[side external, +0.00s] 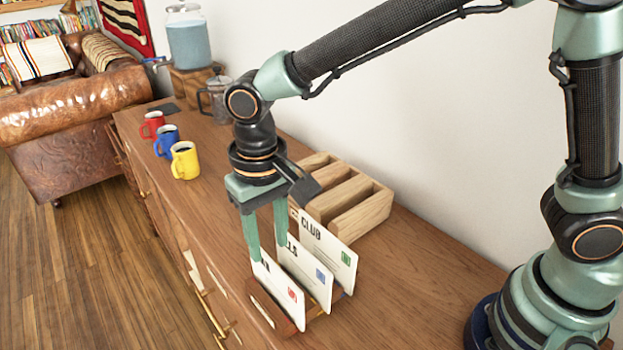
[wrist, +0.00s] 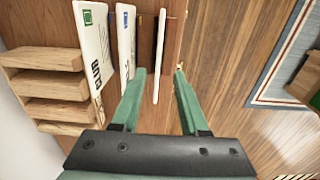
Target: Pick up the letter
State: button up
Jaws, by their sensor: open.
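Three white letters stand on edge in a low wooden holder (side external: 268,308) on the cabinet top. The nearest letter (side external: 280,290) has a red stamp, the middle letter (side external: 306,274) a blue stamp, and the far letter (side external: 328,250) a green stamp and the word CLUB. My gripper (side external: 267,250) points down, open, at the end of the red-stamped letter. In the wrist view, that letter (wrist: 159,50) shows edge-on, in line with the gap between my fingertips (wrist: 160,72). The middle letter (wrist: 126,45) is left of the fingers. Contact cannot be told.
An empty wooden slotted rack (side external: 345,200) stands behind the letters by the wall. Red (side external: 152,124), blue (side external: 167,142) and yellow (side external: 185,160) mugs stand farther left, near a glass press (side external: 215,98) and a water dispenser (side external: 188,40). The cabinet's front edge is close by.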

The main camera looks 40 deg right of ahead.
aim_at(273, 263)
jog(key=shift+d+f, duration=0.15)
jog(key=shift+f, duration=3.05)
grip_shut()
